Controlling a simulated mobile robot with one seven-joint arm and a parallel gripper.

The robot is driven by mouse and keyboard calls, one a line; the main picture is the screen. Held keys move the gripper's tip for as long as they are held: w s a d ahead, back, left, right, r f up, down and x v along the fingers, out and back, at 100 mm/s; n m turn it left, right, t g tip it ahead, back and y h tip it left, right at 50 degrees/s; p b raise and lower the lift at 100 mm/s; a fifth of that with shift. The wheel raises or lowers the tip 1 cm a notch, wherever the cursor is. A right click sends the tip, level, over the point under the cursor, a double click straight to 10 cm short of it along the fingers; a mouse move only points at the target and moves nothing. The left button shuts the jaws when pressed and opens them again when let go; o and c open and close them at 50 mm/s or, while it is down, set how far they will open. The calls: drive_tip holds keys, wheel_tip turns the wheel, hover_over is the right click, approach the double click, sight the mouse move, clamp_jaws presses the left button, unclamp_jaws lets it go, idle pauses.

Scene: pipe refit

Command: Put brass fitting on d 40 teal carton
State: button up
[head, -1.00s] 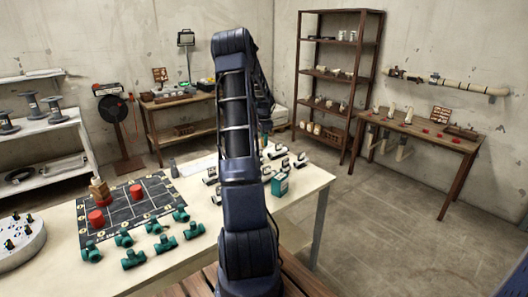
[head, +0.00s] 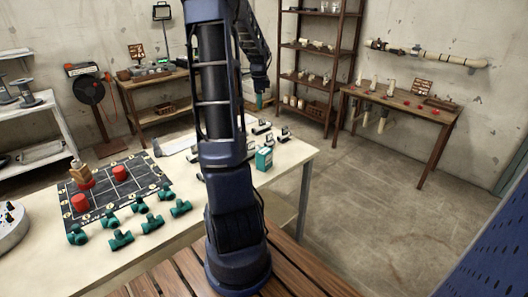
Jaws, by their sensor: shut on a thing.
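A small teal carton (head: 264,159) with a pale label stands on the cream table, just right of my arm. My gripper (head: 260,93) is beyond my upper arm, above and behind the carton, pointing down. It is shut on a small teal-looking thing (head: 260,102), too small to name. I cannot make out a brass fitting for certain. My arm hides part of the table's middle.
Several teal pipe fittings (head: 121,240) lie at the table's front left. A dark gridded mat (head: 135,186) bears red caps (head: 80,202) and a tan block (head: 80,173). Black-and-white pieces (head: 262,127) stand near the carton. A side table (head: 400,103) and shelf rack (head: 318,57) stand behind.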

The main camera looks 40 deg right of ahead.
drive_tip(key=r+m, duration=0.1)
drive_tip(key=r, duration=0.1)
hover_over(264, 151)
drive_tip(key=w, duration=0.1)
drive_tip(key=shift+s+d+f, duration=0.1)
drive_tip(key=shift+s+f, duration=0.3)
wheel_tip(264, 151, down, 20)
drive_tip(key=shift+r, duration=0.2)
drive_tip(key=shift+f, duration=0.1)
drive_tip(key=o, duration=1)
